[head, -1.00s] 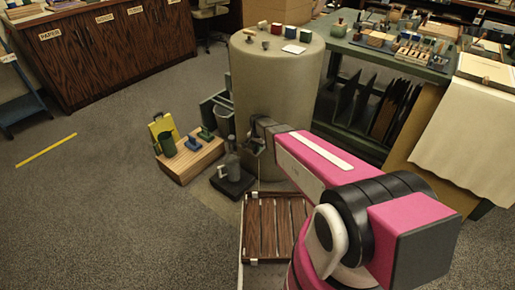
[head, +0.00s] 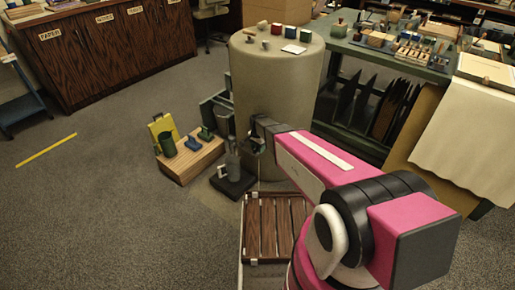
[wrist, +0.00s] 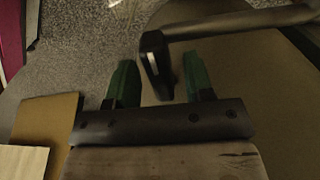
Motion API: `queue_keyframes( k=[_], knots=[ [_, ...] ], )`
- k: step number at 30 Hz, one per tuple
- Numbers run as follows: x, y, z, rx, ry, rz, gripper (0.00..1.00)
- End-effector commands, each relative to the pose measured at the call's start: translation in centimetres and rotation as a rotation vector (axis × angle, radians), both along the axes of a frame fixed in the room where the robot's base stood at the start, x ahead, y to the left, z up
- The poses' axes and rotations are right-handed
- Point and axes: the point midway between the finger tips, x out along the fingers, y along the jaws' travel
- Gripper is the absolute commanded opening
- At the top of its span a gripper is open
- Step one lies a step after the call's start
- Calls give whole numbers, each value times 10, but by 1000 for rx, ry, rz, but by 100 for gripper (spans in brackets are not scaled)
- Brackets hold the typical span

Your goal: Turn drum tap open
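The large beige drum (head: 285,105) stands upright in the middle of the head view. Its curved side also fills the right of the wrist view (wrist: 270,100). The tap's dark lever (wrist: 157,65) joins a dark bar (wrist: 240,22) running to the upper right. My gripper (wrist: 160,82) has two green fingers spread apart, with the lever between them. I see no clear grip on the lever, and cannot tell whether either finger touches it. In the head view my gripper (head: 258,145) is small at the drum's front side, and the tap is largely hidden.
A wooden block (head: 190,158) with a green cup stands on the floor left of the drum. A dark-based grey bottle (head: 233,165) is close to my gripper. A slatted wooden rack (head: 270,225) lies in front. A green workbench (head: 390,55) is behind right.

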Motion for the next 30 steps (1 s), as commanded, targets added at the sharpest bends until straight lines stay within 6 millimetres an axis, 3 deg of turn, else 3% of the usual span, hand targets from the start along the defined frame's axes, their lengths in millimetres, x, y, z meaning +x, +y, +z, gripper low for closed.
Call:
queue_keyframes(
  k=[11, 24, 30],
  knots=[
    [0, 0, 6, 0, 0, 2, 47],
    [-1, 0, 80, 0, -1, 2, 47],
    [0, 0, 102, 0, 0, 1, 47]
  ],
)
